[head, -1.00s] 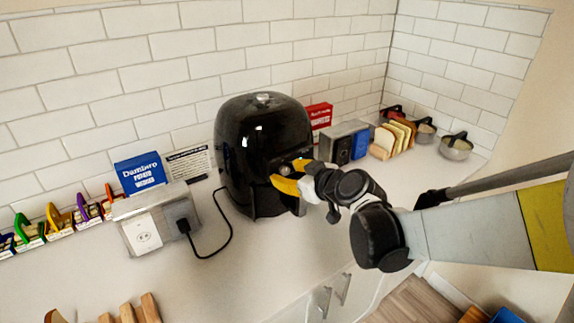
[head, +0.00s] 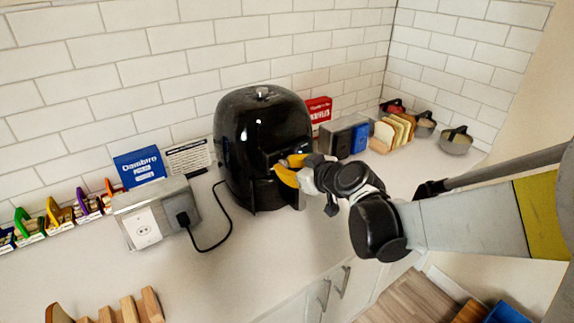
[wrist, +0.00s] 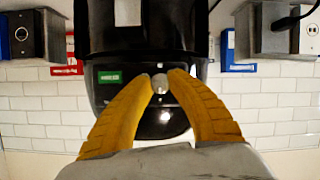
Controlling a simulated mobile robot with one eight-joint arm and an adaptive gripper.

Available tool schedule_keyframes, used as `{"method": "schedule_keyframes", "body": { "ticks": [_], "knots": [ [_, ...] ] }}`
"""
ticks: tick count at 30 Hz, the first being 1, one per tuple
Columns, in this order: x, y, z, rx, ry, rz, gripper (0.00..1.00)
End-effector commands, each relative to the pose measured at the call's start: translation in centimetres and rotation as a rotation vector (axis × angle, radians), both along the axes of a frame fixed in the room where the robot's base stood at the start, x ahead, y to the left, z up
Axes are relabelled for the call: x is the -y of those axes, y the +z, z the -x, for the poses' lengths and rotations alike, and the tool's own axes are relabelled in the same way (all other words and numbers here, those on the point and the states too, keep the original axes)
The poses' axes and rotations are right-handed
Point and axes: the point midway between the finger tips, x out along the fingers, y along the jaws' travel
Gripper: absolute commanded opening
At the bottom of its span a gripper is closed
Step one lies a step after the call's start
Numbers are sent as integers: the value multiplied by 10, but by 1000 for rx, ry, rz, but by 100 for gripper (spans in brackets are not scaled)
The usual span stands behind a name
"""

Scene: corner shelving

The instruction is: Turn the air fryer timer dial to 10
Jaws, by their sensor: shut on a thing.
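The black air fryer (head: 255,125) stands upright on the counter in the head view. Its glossy front fills the middle of the wrist view (wrist: 145,35), which looks upside down. A small round grey dial (wrist: 160,84) is on its front, beside a green label (wrist: 110,77). My gripper (wrist: 168,80) has its two yellow fingers on either side of the dial, shut on it. In the head view my gripper (head: 284,170) reaches the fryer's front from the right and hides the dial. The dial's markings are too small to read.
A metal outlet box (head: 160,212) with a black plug and cord stands left of the fryer. A blue box (head: 140,167) and a red box (head: 319,111) are near the wall. A bread rack (head: 393,133) and bowls (head: 456,141) are at right. The front counter is mostly clear.

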Motion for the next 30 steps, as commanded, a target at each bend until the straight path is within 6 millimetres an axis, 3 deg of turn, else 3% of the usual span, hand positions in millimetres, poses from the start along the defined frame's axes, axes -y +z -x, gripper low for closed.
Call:
{"method": "schedule_keyframes", "body": {
  "ticks": [30],
  "knots": [
    [2, -4, -1, -455, 1, -672, 0]
  ]
}}
